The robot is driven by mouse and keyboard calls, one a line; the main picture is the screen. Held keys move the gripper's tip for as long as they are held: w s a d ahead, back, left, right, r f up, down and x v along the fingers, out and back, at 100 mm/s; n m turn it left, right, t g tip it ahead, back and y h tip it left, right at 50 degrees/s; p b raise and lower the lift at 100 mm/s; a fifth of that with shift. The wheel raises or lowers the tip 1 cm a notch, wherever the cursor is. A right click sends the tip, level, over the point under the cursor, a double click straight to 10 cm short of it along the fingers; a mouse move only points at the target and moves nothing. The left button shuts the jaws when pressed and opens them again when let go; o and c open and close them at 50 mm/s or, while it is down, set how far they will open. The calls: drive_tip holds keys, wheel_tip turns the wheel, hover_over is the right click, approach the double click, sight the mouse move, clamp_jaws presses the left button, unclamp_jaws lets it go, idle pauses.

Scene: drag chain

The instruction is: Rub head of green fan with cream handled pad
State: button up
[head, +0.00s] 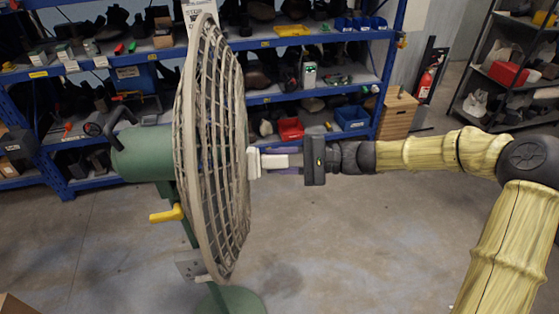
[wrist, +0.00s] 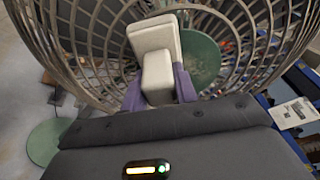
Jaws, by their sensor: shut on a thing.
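The green fan (head: 143,153) stands left of centre in the head view, its round wire cage head (head: 214,150) seen nearly edge-on and facing right. My gripper (head: 278,160) is right of the cage, shut on the cream handled pad (head: 254,163). The pad's flat end is at the front of the cage and appears to touch it. In the wrist view the pad (wrist: 155,50) stands between the purple fingers of my gripper (wrist: 158,90), with the cage (wrist: 85,45) spread around it. The pad's contact face is hidden.
Blue shelving (head: 280,95) with bins and tools runs behind the fan. A wooden cabinet (head: 398,113) and a dark rack (head: 505,65) stand at the back right. A yellow handle (head: 166,214) sticks out from the fan's stand. The floor right of the fan is clear.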

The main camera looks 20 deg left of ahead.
drive_tip(key=shift+r+p, duration=0.35)
drive_tip(key=shift+r, duration=0.4)
drive_tip(key=shift+w, duration=0.15)
drive_tip(key=shift+w+a+p, duration=0.2)
drive_tip(key=shift+w+a, duration=0.2)
drive_tip(key=shift+w, duration=0.45)
drive_tip(key=shift+w+a+p, duration=0.2)
drive_tip(key=shift+w+a, duration=0.2)
drive_tip(key=shift+w, duration=0.45)
drive_tip(key=shift+w+a+p, duration=0.15)
drive_tip(key=shift+w+a, duration=0.1)
drive_tip(key=shift+w, duration=0.4)
drive_tip(key=shift+w+a+p, duration=0.2)
drive_tip(key=shift+w, duration=0.4)
drive_tip(key=shift+w+a+p, duration=0.15)
drive_tip(key=shift+w+a, duration=0.1)
drive_tip(key=shift+w, duration=0.4)
drive_tip(key=shift+w+a+p, duration=0.15)
drive_tip(key=shift+w+a, duration=0.1)
drive_tip(key=shift+w, duration=0.35)
drive_tip(key=shift+w+a+p, duration=0.2)
drive_tip(key=shift+w+a, duration=0.1)
drive_tip(key=shift+w, duration=0.35)
drive_tip(key=shift+w+a+p, duration=0.15)
drive_tip(key=shift+w+a, duration=0.1)
drive_tip(key=shift+w, duration=0.35)
